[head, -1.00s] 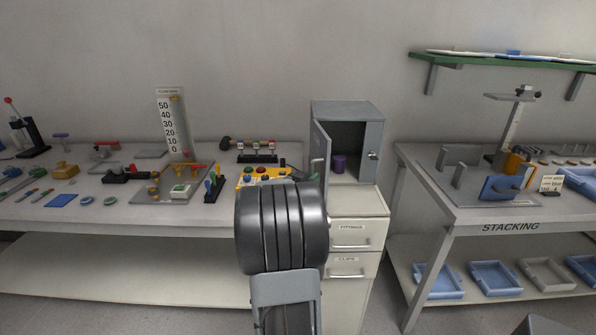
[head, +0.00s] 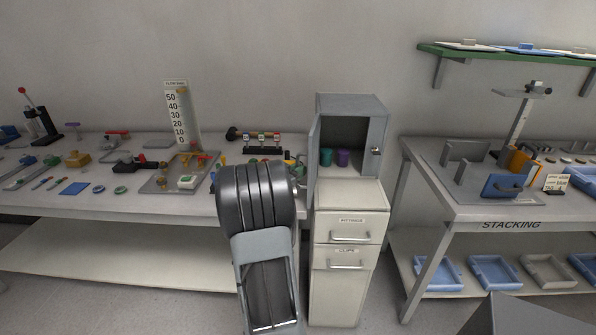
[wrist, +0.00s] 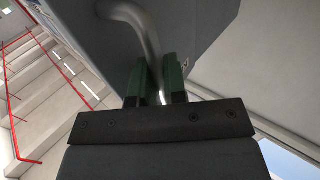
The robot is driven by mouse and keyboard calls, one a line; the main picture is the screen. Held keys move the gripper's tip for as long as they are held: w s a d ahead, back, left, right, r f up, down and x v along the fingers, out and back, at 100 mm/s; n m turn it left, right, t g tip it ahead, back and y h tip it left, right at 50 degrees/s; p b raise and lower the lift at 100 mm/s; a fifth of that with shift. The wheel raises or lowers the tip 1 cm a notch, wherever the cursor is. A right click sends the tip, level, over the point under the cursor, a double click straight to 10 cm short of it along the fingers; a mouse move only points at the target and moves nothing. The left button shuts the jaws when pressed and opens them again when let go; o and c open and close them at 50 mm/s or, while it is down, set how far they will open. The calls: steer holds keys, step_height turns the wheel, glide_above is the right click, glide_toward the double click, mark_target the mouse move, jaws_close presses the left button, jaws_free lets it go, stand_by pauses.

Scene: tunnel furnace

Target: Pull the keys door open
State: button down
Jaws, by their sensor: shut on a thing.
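The grey keys cabinet (head: 350,104) stands on a white drawer unit. Its door (head: 314,148) is swung out to the left, and the inside is visible. A teal cup (head: 326,157) and a purple cup (head: 343,158) stand inside. In the wrist view, the grey door panel (wrist: 205,30) fills the top and carries a curved metal bar handle (wrist: 148,38). My gripper (wrist: 160,78) has its green fingers shut on this handle.
The white drawer unit (head: 350,199) below has labelled drawers with handles. A workbench with several tools (head: 100,205) lies to the left. The stacking table (head: 470,208) stands to the right, with blue trays on its lower shelf.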

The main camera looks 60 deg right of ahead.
steer(key=shift+r, duration=0.2)
steer(key=c, duration=1.2)
jaws_free()
steer(key=shift+f, duration=0.1)
steer(key=shift+a, duration=0.1)
steer(key=v, duration=1.3)
steer(key=shift+a, duration=0.3)
steer(key=shift+w, duration=0.1)
